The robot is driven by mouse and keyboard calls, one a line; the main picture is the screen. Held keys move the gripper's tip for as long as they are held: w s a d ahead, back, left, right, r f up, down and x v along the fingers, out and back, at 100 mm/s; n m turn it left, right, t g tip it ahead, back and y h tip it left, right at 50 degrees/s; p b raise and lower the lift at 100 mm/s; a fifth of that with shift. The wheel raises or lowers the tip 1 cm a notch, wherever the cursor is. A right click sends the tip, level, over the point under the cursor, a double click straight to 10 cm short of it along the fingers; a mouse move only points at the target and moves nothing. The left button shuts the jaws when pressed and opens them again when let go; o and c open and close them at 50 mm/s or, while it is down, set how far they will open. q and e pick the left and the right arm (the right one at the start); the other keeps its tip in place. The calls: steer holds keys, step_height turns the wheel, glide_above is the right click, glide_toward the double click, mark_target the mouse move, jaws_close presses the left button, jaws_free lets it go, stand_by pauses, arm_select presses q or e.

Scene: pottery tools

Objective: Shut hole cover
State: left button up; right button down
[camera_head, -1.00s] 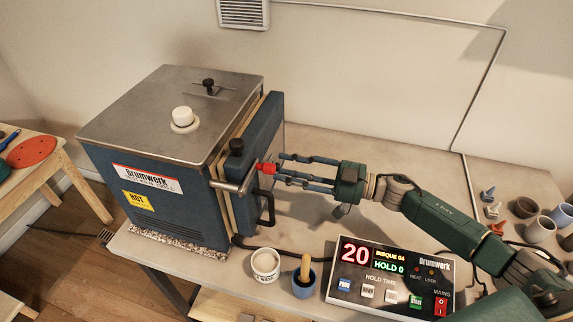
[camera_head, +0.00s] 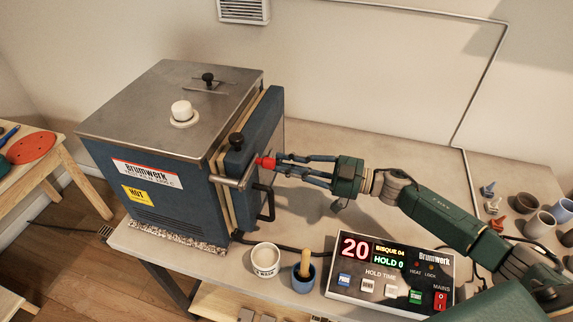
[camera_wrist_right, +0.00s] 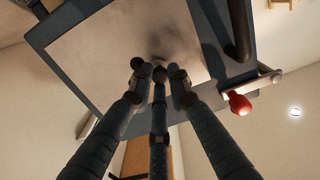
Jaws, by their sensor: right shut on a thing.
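The blue kiln (camera_head: 165,215) stands at the left of the table, with its thick front door (camera_head: 264,135) closed or nearly so. My right gripper (camera_head: 278,164) is in front of the door's outer face, close to the red latch knob (camera_head: 265,162). In the right wrist view its three fingers (camera_wrist_right: 158,72) are drawn together at the grey door plate (camera_wrist_right: 105,60), below a dark smudge. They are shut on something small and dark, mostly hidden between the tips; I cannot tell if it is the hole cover. The red knob (camera_wrist_right: 238,103) is apart from them. My left gripper is not in view.
The door's dark handle (camera_head: 267,203) hangs below the gripper. The kiln lid carries a white plug (camera_head: 182,111) and a black-knobbed plate (camera_head: 208,79). A white tub (camera_head: 265,260), a blue cup (camera_head: 303,278) and the control box (camera_head: 390,273) stand in front; several pots are at right.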

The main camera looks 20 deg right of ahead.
steer(key=shift+w+d+f+n+b, duration=0.25)
steer(key=shift+w+f+n+b, duration=0.15)
steer(key=shift+n+b, duration=2.1)
steer(key=shift+w+d+f+n+b, duration=0.35)
steer(key=shift+n+b, duration=1.65)
steer(key=shift+n, duration=0.9)
steer(key=shift+w+d+f+n+b, duration=0.2)
steer(key=shift+w+f+n+b, duration=0.2)
steer(key=shift+n+b, duration=2.1)
steer(key=shift+n, duration=0.3)
steer(key=c, duration=1.6)
jaws_free()
steer(key=shift+c, duration=0.2)
steer(key=v, duration=1.2)
